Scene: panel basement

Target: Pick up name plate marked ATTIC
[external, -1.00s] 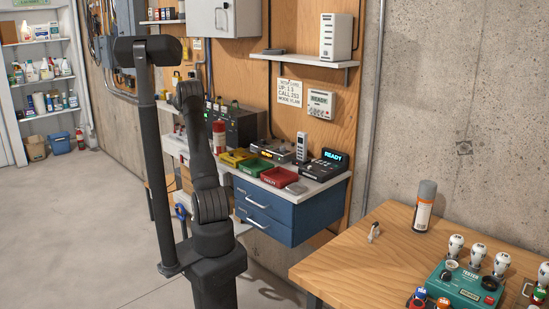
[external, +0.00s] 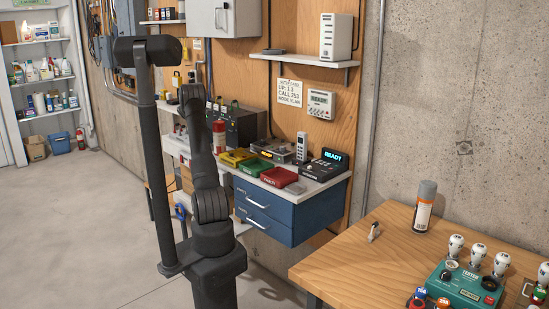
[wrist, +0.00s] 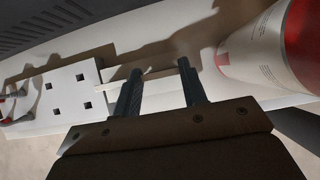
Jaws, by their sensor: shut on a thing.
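My gripper (wrist: 160,66) shows in the wrist view, its two dark fingers closed on a thin pale plate (wrist: 158,73). The plate is seen nearly edge-on, and I cannot read any marking on it, so ATTIC is not confirmed. It is close above the white shelf surface, and I cannot tell whether it touches. In the external view my arm hides the gripper and the plate.
In the wrist view a red and white can (wrist: 265,50) stands close at right. A white block with square holes (wrist: 75,88) lies at left. The external view shows a blue drawer unit (external: 290,212), coloured trays and a wooden table (external: 345,255).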

